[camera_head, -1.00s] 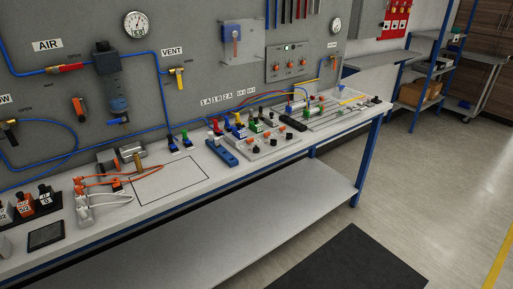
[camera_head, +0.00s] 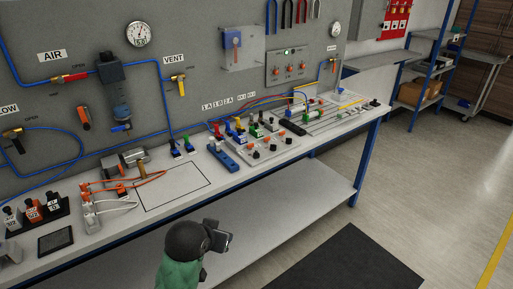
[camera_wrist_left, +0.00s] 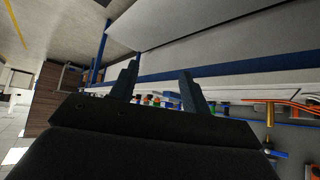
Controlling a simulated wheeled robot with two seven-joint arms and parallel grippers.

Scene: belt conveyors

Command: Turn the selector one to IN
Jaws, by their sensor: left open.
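A grey control panel (camera_head: 288,78) on the wall board carries a row of three orange selector knobs (camera_head: 290,70) and a green lamp above them. The labels are too small to read, so I cannot tell which knob is selector one or where it points. My left gripper (camera_head: 226,238) is low in front of the bench, well below and left of the panel, its fingers towards the right. In the left wrist view its two dark fingers (camera_wrist_left: 160,82) are apart with nothing between them. My right gripper is not in view.
The bench (camera_head: 178,192) carries a dark tray of switches (camera_head: 35,218), wired blocks, plugs and a blue bar (camera_head: 222,155). Blue hoses and valves hang on the board. A grey box with a blue-and-red lever (camera_head: 236,42) is left of the panel.

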